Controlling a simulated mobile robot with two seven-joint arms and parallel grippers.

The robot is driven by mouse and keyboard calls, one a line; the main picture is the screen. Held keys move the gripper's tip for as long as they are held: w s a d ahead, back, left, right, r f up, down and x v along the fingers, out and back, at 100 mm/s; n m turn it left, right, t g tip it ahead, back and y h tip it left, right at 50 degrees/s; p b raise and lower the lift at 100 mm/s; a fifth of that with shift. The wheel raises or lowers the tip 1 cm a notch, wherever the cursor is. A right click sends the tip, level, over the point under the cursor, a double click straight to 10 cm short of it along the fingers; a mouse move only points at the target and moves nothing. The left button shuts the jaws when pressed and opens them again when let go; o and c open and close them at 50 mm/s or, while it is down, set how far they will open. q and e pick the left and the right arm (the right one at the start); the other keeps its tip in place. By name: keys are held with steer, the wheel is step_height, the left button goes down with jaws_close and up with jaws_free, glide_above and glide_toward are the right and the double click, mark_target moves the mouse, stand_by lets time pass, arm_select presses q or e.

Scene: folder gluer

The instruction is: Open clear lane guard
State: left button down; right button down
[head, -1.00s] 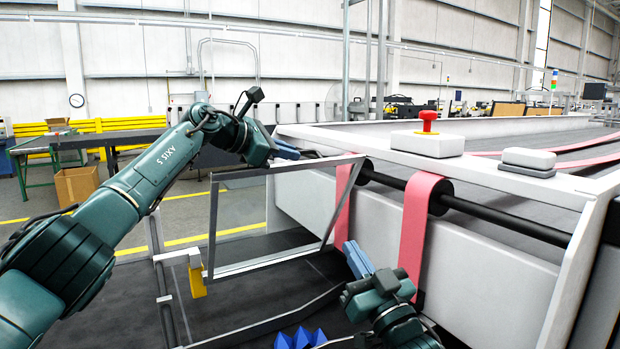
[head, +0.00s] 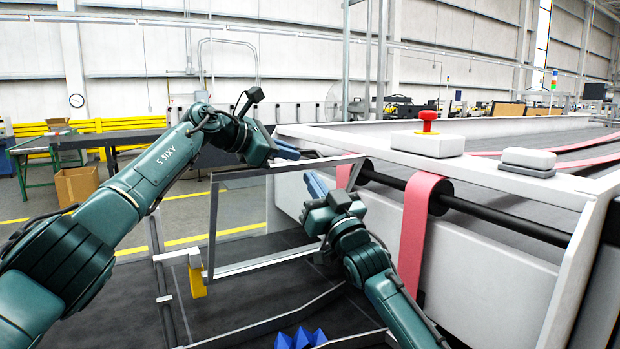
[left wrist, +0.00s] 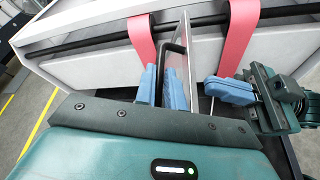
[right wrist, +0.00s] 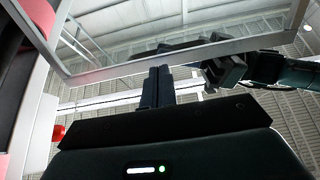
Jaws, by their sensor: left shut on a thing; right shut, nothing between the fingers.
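The clear lane guard (head: 213,228) is a see-through panel in a grey metal frame, standing tilted up at the left of the machine's end. My left gripper (head: 288,151) is at the guard's top edge. In the left wrist view its blue fingers (left wrist: 162,88) are shut on the guard's dark handle (left wrist: 173,48). My right gripper (head: 315,186) is shut and empty by the guard's right side, lower than my left one. In the right wrist view its fingers (right wrist: 157,87) point up toward the guard's frame (right wrist: 190,52). I cannot tell whether they touch it.
Pink belts (head: 422,225) hang over a black roller (head: 500,217) right of my right gripper. A red button (head: 428,120) sits on the machine's white frame. Blue pointed pieces (head: 300,339) lie low in front. A yellow block (head: 197,283) is at the guard's lower left.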

steer(key=shift+x, duration=1.05)
